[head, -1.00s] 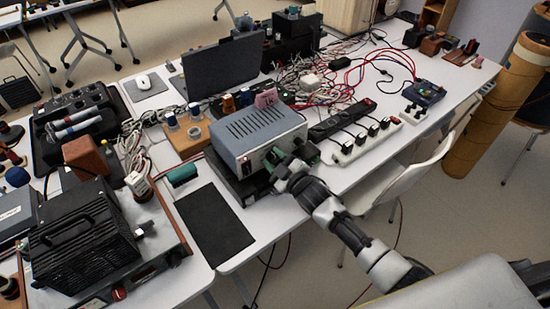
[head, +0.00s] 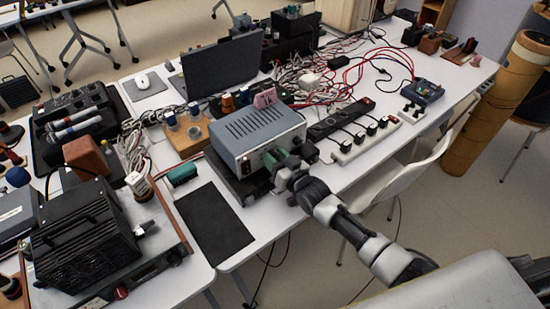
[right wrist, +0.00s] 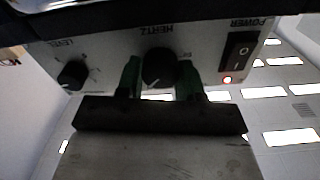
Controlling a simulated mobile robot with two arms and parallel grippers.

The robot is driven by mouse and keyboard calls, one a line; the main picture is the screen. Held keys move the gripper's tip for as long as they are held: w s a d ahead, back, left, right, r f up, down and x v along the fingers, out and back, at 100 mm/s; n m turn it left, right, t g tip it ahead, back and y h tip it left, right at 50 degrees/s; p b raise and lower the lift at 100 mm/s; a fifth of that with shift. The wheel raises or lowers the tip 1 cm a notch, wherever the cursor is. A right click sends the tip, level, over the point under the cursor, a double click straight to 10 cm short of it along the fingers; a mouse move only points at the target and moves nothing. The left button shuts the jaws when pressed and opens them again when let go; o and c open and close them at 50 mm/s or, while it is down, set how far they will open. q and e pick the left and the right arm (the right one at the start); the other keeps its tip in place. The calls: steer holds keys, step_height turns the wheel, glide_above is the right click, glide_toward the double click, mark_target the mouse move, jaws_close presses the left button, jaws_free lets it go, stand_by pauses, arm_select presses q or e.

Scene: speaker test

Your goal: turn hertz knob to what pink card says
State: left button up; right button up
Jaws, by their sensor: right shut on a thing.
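The grey-blue box (head: 255,130) stands on the table with its front panel towards me. My right gripper (head: 274,160) is at this panel. In the right wrist view, upside down, its green fingers are shut on both sides of the black HERTZ knob (right wrist: 158,66). The knob's white mark points to the lower left of that picture. The LEVEL knob (right wrist: 73,73) is at left; the POWER switch (right wrist: 238,51) is at right with a lit red lamp (right wrist: 227,80). The pink card (head: 265,98) stands at the box's back edge; its writing looks like "1K". My left gripper is out of view.
A power strip (head: 366,138) with black plugs lies right of the box. A dark mat (head: 214,222) lies in front at left. A black finned unit (head: 85,237) stands further left. A white chair (head: 405,175) is at the table's front edge.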

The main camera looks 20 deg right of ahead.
steer(key=shift+f+m, duration=0.1)
steer(key=shift+m, duration=1)
steer(key=o, duration=0.9)
steer(key=shift+o, duration=0.2)
steer(key=v, duration=1.1)
steer(key=shift+b, duration=0.4)
